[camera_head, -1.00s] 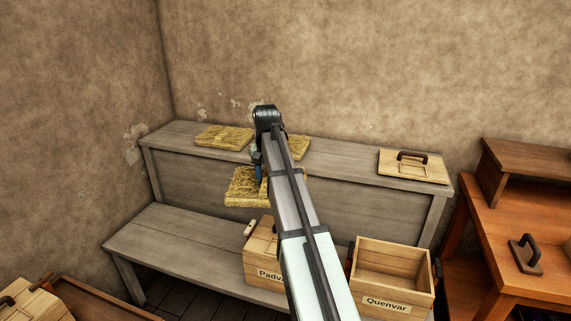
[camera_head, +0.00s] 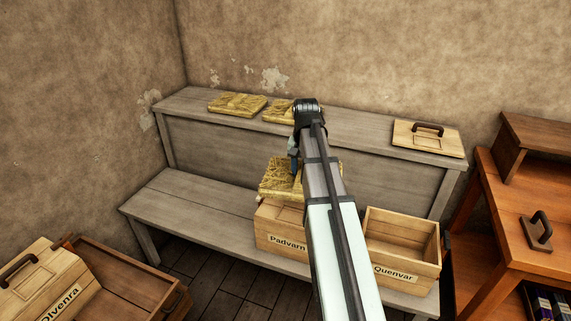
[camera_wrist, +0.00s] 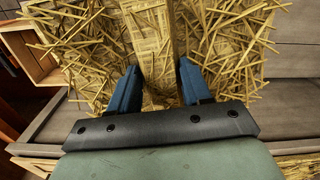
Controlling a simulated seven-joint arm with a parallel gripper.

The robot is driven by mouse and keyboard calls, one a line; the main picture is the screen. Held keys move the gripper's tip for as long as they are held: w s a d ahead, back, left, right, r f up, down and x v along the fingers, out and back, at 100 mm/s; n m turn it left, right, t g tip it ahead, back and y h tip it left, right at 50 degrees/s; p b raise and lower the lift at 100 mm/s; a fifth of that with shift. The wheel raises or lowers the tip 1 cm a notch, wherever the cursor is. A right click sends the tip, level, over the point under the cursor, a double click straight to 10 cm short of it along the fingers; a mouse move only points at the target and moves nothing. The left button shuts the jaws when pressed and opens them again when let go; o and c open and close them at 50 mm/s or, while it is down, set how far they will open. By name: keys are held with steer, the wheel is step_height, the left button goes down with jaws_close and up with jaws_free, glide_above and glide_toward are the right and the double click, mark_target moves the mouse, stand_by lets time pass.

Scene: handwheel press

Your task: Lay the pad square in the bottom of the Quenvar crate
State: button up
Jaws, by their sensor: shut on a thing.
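The straw pad (camera_head: 280,179) hangs in the air over the Padvarn crate, left of the Quenvar crate. My gripper (camera_head: 294,170) is shut on the pad. In the wrist view, the blue fingers of my gripper (camera_wrist: 154,85) clasp a raised strip across the middle of the straw pad (camera_wrist: 225,40). The pad looks roughly level. The Quenvar crate (camera_head: 388,264) stands open on the bench's lower shelf. I see its inner walls; its bottom is largely hidden by the front wall and my arm.
The Padvarn crate (camera_head: 272,240) stands left of the Quenvar crate. Straw pads (camera_head: 238,104) and a handled lid (camera_head: 428,138) lie on the upper shelf. The lower shelf (camera_head: 185,207) is clear at the left. An orange-brown table (camera_head: 505,215) stands at the right, the Olvenra crate (camera_head: 58,285) at lower left.

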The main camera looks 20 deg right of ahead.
steer(key=s+d+f+m, duration=0.1)
steer(key=s+d+f, duration=0.5)
steer(key=d, duration=0.5)
steer(key=s+d+f, duration=0.5)
steer(key=s+d, duration=0.2)
steer(key=d, duration=0.4)
steer(key=s+d+f+m, duration=0.1)
steer(key=s+d+f, duration=0.5)
steer(key=d, duration=0.5)
steer(key=shift+w+a+f, duration=0.1)
steer(key=shift+a+f, duration=0.05)
steer(key=shift+f, duration=10.25)
steer(key=shift+f, duration=0.7)
steer(key=o, duration=1.4)
steer(key=shift+a, duration=0.1)
steer(key=shift+r, duration=0.1)
